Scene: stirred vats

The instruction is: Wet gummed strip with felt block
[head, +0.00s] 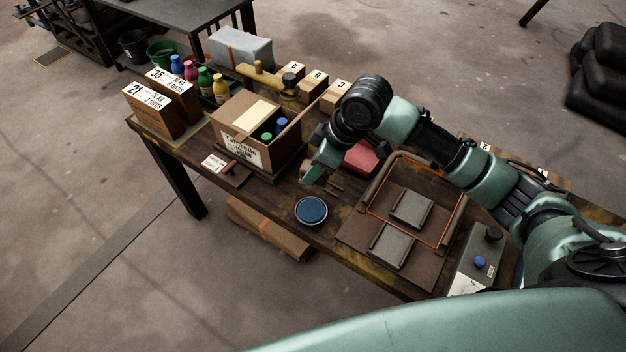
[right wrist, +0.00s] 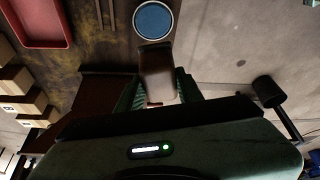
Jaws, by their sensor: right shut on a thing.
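My right gripper (head: 318,172) hangs over the table, between the cardboard box and the round blue dish (head: 311,211). In the right wrist view it (right wrist: 158,92) is shut on a brown block (right wrist: 156,62), taken to be the felt block. The block's far end is just short of the blue dish (right wrist: 153,21); I cannot tell its height above the table. In the head view the block is mostly hidden by the fingers. A cream strip (head: 257,114), perhaps the gummed strip, lies on top of the open cardboard box (head: 238,149). My left gripper is not in view.
A brown board (head: 350,232) with grey plates is right of the dish, beside a control box (head: 479,262). Several bottles (head: 204,80) and numbered cartons (head: 152,110) stand at the left end.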

